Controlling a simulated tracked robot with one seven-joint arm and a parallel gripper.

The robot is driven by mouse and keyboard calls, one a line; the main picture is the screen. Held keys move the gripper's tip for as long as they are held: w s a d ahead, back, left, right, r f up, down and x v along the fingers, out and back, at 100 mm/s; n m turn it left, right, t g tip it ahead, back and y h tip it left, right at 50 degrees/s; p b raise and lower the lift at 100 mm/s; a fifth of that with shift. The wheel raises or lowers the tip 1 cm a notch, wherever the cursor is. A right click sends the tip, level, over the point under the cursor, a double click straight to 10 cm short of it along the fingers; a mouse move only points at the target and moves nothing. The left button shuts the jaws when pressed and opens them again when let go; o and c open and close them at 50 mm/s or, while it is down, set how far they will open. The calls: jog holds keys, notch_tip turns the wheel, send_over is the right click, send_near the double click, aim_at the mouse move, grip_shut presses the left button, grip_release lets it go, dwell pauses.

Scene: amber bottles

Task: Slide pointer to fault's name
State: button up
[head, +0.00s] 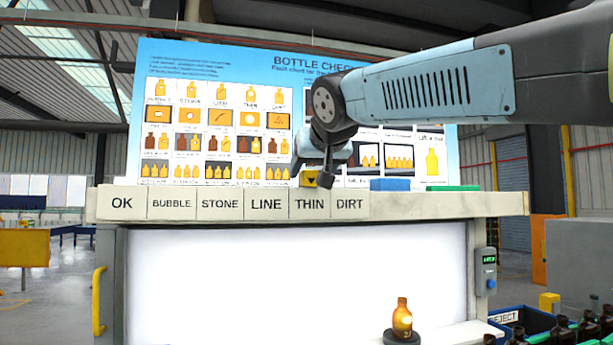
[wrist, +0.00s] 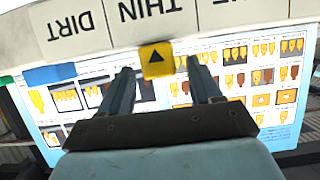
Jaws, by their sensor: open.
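The yellow pointer (head: 311,179) with a black triangle sits on the ledge above the word THIN on the label strip (head: 222,204), which reads OK, BUBBLE, STONE, LINE, THIN, DIRT. In the wrist view the pointer (wrist: 156,58) lies between the two fingertips of my gripper (wrist: 160,70), with a gap on each side. My gripper (head: 318,172) is open at the ledge in the head view. An amber bottle (head: 402,319) stands upright on a black round stand (head: 401,337) before the white lit panel.
A fault chart (head: 215,75) stands behind the ledge. A blue block (head: 390,184) and a green block (head: 452,188) lie on the ledge to the right. Dark bottles (head: 588,325) fill a crate by the REJECT sign (head: 503,317). A yellow handle (head: 98,300) is at left.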

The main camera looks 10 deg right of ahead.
jog(key=v, duration=1)
jog(key=shift+s, duration=0.15)
jog(key=s+d+f+g, duration=0.2)
jog(key=s+f, duration=0.1)
jog(key=f, duration=0.9)
jog(key=s+d+f+g, duration=0.2)
jog(key=s+f+g, duration=0.1)
jog(key=f, duration=1)
jog(key=s+d+f+g, duration=0.2)
jog(key=s+f+g, duration=0.1)
jog(key=f, duration=1)
jog(key=shift+d+f, duration=0.2)
jog(key=shift+d, duration=0.15)
jog(key=shift+s, duration=0.1)
